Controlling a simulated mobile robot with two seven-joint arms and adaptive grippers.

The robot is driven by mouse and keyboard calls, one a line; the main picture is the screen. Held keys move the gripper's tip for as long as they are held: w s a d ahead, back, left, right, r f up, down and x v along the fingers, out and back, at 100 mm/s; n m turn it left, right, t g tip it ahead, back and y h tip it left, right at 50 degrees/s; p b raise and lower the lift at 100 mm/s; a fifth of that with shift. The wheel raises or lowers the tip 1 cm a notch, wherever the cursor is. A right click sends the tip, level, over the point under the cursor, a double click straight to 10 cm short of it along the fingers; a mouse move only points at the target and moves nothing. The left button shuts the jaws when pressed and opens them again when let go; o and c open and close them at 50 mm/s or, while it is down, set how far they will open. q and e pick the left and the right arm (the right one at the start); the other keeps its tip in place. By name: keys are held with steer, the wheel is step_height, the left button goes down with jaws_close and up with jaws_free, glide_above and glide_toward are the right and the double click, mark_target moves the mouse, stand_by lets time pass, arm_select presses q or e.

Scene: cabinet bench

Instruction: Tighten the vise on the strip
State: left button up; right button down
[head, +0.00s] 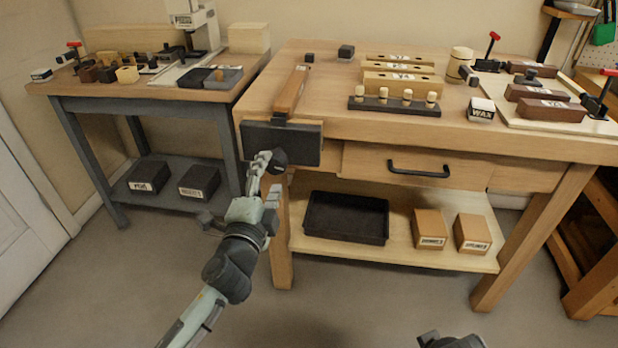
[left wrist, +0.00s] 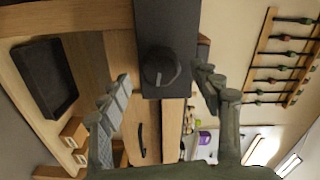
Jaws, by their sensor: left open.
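The vise's dark front jaw (head: 307,146) is on the left front of the workbench, with a round dark knob (head: 279,157) on its face. A reddish-brown wooden strip (head: 290,90) lies on the bench top, its near end at the vise. My left gripper (head: 266,176) is open at the knob. In the left wrist view the knob (left wrist: 160,68) lies between the spread fingers (left wrist: 163,75), against the dark jaw (left wrist: 165,25); contact cannot be told. Part of my right arm's end (head: 450,341) shows at the bottom edge; its fingers are not clear.
The bench top holds pale slotted blocks (head: 399,68), a dark rack with pegs (head: 394,105) and a WAX box (head: 481,108). A drawer with a black handle (head: 418,170) is right of the vise. A black tray (head: 346,217) sits on the lower shelf.

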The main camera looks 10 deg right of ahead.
arm_select(q)
steer(key=shift+v, duration=2)
